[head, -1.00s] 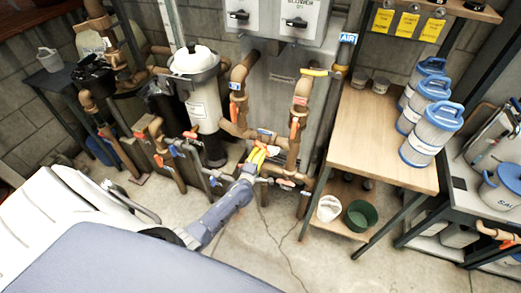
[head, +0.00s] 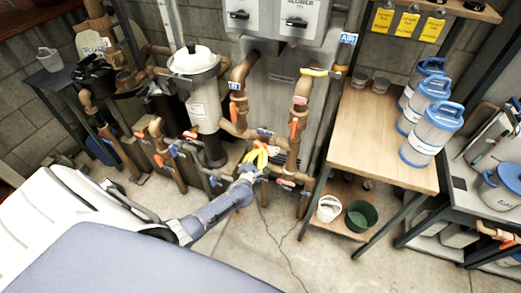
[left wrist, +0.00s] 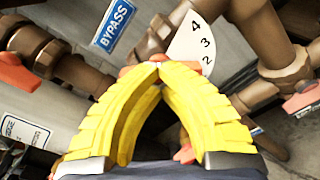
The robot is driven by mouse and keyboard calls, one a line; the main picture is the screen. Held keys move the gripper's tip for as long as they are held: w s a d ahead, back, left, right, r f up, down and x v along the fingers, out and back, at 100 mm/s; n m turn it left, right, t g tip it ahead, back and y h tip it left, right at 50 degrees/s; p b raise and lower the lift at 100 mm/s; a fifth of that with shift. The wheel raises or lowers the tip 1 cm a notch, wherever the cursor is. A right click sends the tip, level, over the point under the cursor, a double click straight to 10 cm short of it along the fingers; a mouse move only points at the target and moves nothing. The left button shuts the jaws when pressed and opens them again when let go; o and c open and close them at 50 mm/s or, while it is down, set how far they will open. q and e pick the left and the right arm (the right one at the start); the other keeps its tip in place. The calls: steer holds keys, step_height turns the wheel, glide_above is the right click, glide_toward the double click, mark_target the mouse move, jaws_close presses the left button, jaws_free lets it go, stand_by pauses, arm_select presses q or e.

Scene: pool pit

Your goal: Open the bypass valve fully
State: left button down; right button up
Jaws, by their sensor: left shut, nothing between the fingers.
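My left gripper (head: 256,158) has yellow fingers and is at the pipework in the middle of the head view. In the left wrist view the fingertips (left wrist: 160,68) meet in an arch with nothing held. Small orange parts of what looks like the bypass valve handle (left wrist: 132,70) show behind the fingertips. The fingers hide most of it, and I cannot tell whether they touch it. My right gripper is not in view.
Brown pipes with other orange handles (head: 293,130) stand close around the gripper. A white filter housing (head: 203,112) is to the left. A wooden bench (head: 365,130) with blue-capped cartridges (head: 431,135) is on the right. The concrete floor in front is clear.

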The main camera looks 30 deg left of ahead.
arm_select(q)
steer(key=shift+n, duration=0.3)
steer(key=n, duration=0.9)
steer(key=c, duration=1.3)
jaws_free()
steer(key=shift+s, duration=0.1)
steer(key=s, duration=0.3)
steer(key=s+d, duration=0.1)
steer(key=s, duration=0.2)
steer(key=shift+s+d, duration=0.15)
steer(key=shift+s, duration=0.2)
